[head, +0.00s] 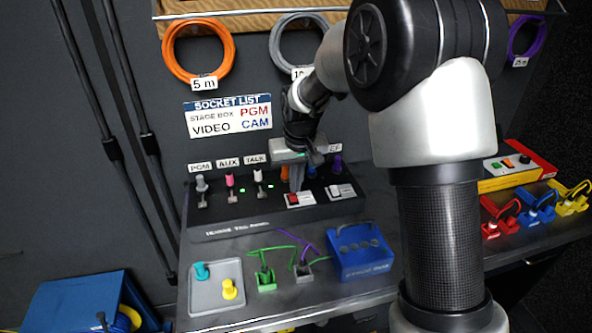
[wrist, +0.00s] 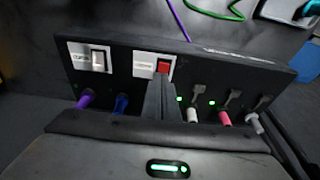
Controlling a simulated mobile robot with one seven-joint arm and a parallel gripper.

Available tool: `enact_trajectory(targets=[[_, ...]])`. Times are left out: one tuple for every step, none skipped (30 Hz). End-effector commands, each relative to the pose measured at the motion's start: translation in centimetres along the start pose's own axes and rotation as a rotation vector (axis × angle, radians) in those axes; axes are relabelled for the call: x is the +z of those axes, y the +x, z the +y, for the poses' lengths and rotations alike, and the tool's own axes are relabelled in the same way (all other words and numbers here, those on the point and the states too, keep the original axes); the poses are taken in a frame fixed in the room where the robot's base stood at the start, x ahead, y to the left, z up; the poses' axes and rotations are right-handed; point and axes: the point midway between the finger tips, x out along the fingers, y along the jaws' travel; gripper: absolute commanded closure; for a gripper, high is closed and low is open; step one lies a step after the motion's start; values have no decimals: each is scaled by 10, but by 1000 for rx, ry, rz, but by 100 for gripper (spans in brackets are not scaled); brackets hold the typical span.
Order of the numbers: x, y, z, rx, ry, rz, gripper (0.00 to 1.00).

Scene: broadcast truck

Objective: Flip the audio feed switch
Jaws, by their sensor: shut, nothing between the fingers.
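A black panel (head: 240,225) on the bench carries two rocker switches on pale plates. One is a red rocker (head: 294,198), also in the wrist view (wrist: 163,66). The plate lettering is too small to read, so I cannot tell which is the audio feed switch. My gripper (head: 297,186) is shut and empty, pointing down at the red rocker. In the wrist view its fingers (wrist: 160,92) end right by that rocker and hide its near edge; contact is unclear.
Coloured plugs, including a pink one (head: 229,180), stand along the panel's back with small levers in front. A grey tray (head: 216,300), a blue box (head: 360,250) and green cable (head: 262,250) lie before the panel. Red, blue and yellow connectors stand at the right.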

Motion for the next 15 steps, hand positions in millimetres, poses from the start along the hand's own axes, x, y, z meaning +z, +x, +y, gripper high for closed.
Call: enact_trajectory(targets=[[3,7,0,0,0,-3,100],[4,10,0,0,0,-3,100],[5,12,0,0,0,-1,100],[5,14,0,0,0,0,100],[6,15,0,0,0,0,100],[6,16,0,0,0,0,100],[7,16,0,0,0,0,100],[7,17,0,0,0,0,100],[7,17,0,0,0,0,100],[7,17,0,0,0,0,100],[7,17,0,0,0,0,100],[7,17,0,0,0,0,100],[7,17,0,0,0,0,100],[7,17,0,0,0,0,100],[7,17,0,0,0,0,100]])
